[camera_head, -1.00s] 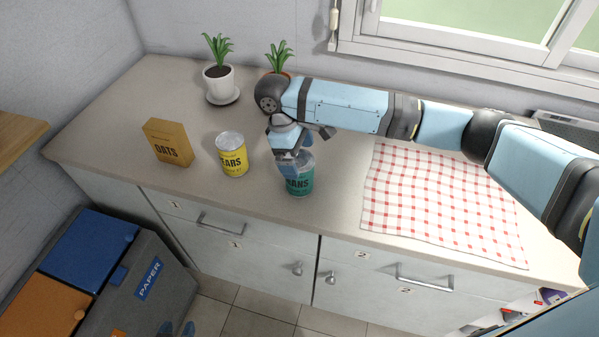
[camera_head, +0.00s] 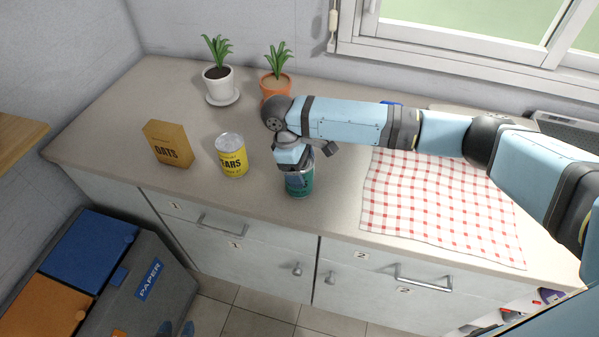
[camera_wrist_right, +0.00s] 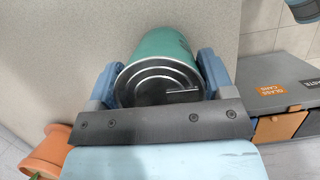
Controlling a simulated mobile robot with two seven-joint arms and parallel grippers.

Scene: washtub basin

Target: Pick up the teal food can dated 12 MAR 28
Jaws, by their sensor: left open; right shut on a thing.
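The teal food can (camera_head: 300,187) stands upright near the front edge of the counter. Its upper part is hidden by my right gripper (camera_head: 291,165). In the right wrist view the can's silver lid (camera_wrist_right: 160,82) and teal side lie between the two blue fingers of my right gripper (camera_wrist_right: 160,78), which is shut on the can. I cannot read a date on it. The can appears to be at counter level.
A yellow can (camera_head: 231,157) stands just left of the teal can, with an oats box (camera_head: 167,144) further left. Two potted plants (camera_head: 219,82) stand behind. A red-checked cloth (camera_head: 440,205) lies to the right. Recycling bins (camera_head: 95,265) stand at lower left.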

